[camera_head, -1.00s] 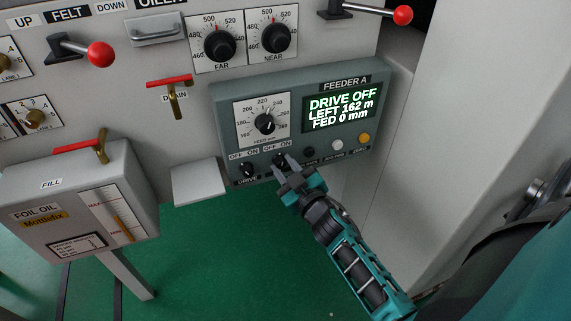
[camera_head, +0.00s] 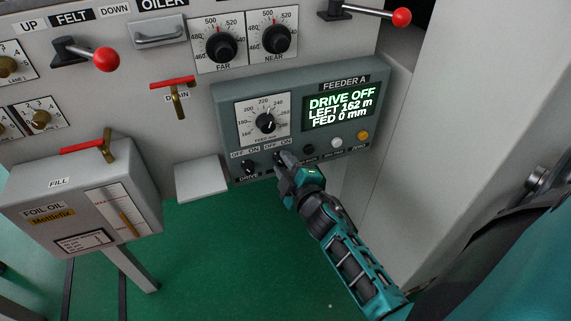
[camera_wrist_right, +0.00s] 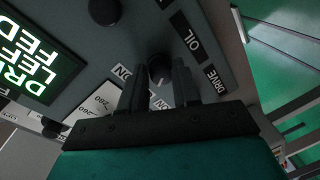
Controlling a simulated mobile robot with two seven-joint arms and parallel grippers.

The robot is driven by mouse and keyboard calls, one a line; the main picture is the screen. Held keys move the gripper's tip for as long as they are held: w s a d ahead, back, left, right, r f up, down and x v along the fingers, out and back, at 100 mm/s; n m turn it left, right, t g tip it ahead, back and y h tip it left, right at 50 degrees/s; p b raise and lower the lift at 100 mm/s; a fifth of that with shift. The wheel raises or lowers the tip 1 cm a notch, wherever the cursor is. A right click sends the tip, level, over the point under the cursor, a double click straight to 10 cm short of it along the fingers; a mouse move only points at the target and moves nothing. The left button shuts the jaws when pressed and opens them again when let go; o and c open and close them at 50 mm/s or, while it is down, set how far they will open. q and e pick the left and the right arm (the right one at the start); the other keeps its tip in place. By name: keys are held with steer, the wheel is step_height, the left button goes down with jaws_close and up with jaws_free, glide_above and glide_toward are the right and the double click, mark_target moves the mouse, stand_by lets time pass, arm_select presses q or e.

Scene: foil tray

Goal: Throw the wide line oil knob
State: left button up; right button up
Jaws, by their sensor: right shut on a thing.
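The oil knob (camera_wrist_right: 158,66) is a small dark knob next to the OIL label in the right wrist view. It sits low on the grey-green FEEDER A panel (camera_head: 222,116), right of the DRIVE knob (camera_head: 248,167). My right gripper (camera_head: 284,159) reaches up to it from below right and mostly hides it in the head view. In the wrist view, the right gripper's fingers (camera_wrist_right: 157,85) stand on either side of the knob, shut on it. The knob's exact setting is hard to read. The display (camera_head: 341,108) shows DRIVE OFF, LEFT 162 m, FED 0 mm. My left gripper is not in view.
The FEED dial (camera_head: 265,123) is just above the knob. A dark button (camera_head: 309,149), a white one (camera_head: 336,142) and an orange one (camera_head: 362,135) lie to the right. A grey ledge (camera_head: 201,180) and the foil oil tank (camera_head: 75,205) are left. Green floor lies below.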

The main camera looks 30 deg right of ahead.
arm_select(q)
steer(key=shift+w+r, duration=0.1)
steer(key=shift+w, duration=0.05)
arm_select(e)
steer(key=shift+r, duration=0.1)
steer(key=o, duration=1.1)
steer(key=shift+c, duration=0.2)
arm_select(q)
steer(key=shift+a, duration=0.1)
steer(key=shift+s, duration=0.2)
arm_select(e)
steer(key=shift+s, duration=0.1)
